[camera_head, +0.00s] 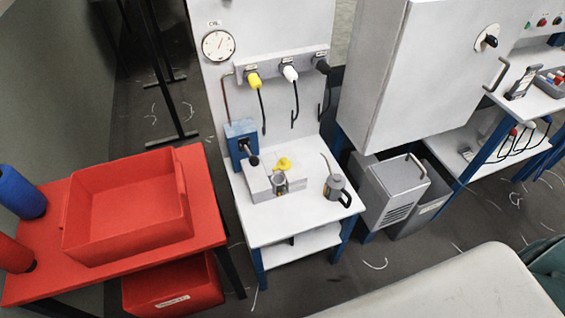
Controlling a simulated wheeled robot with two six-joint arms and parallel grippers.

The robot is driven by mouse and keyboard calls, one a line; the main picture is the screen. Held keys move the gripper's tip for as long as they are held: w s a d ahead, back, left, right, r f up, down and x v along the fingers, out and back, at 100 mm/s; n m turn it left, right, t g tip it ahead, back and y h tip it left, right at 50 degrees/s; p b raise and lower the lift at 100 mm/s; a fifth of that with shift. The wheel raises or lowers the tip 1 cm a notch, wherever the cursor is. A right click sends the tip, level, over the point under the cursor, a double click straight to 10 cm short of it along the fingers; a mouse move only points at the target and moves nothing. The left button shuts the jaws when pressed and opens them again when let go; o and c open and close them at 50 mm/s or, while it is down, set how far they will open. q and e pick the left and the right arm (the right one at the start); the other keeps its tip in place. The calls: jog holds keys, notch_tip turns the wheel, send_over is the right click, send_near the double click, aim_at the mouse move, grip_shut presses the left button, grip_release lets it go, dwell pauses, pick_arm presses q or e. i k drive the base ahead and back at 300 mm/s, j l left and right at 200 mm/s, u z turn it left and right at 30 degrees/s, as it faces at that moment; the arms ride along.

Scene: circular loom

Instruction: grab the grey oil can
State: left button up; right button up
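The grey oil can (336,187) stands upright on the white top of a small blue-legged table (306,222), near its right edge. It has a thin spout rising up to the left and a black handle at its lower right. To its left, a small metal cup (279,183) and a yellow piece (283,164) are at a white block (259,182). Neither of my grippers shows in the head view, so nothing of mine is seen touching the can.
A red tray (75,243) stands on a red table at the left. A grey vented box (396,184) stands to the right. A pale rounded surface (450,290) fills the bottom right.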

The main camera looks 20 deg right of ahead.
aim_at(334, 185)
jog(key=z, duration=1.1)
jog(key=i+l+u, duration=0.15)
jog(key=l+u, duration=0.5)
jog(key=u, duration=0.25)
jog(key=i+l, duration=0.05)
